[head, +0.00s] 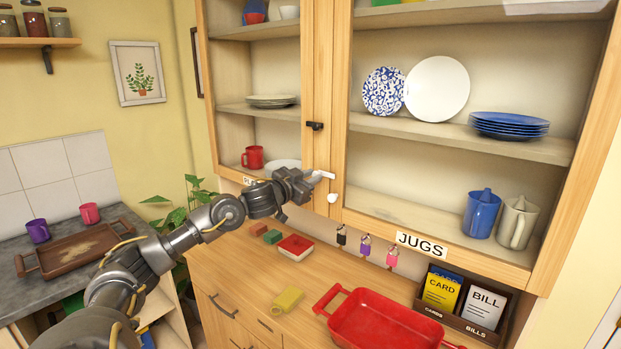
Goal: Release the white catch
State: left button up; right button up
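The white catch (323,174) is a small pale lever low on the wooden post between the two cupboard doors. A small round white piece (333,197) hangs just below it. My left gripper (308,181) is at the catch, coming from the left, its tip close against the lever's left end. Its fingers are dark and small here, and I cannot tell whether they grip the catch or only touch it. A black catch (314,125) sits higher on the same post. My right gripper is not in view.
The cupboard holds blue plates (509,124), a blue jug (481,213) and a red mug (252,157). Small coloured tags (365,246) hang under the cupboard.

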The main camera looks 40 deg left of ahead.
pick_arm(q)
grip_shut()
jog(key=shift+m, duration=0.3)
jog(key=shift+f+m+b, duration=0.15)
jog(key=shift+m+b, duration=4.1)
jog(key=shift+m, duration=4.35)
jog(key=o, duration=0.6)
grip_release()
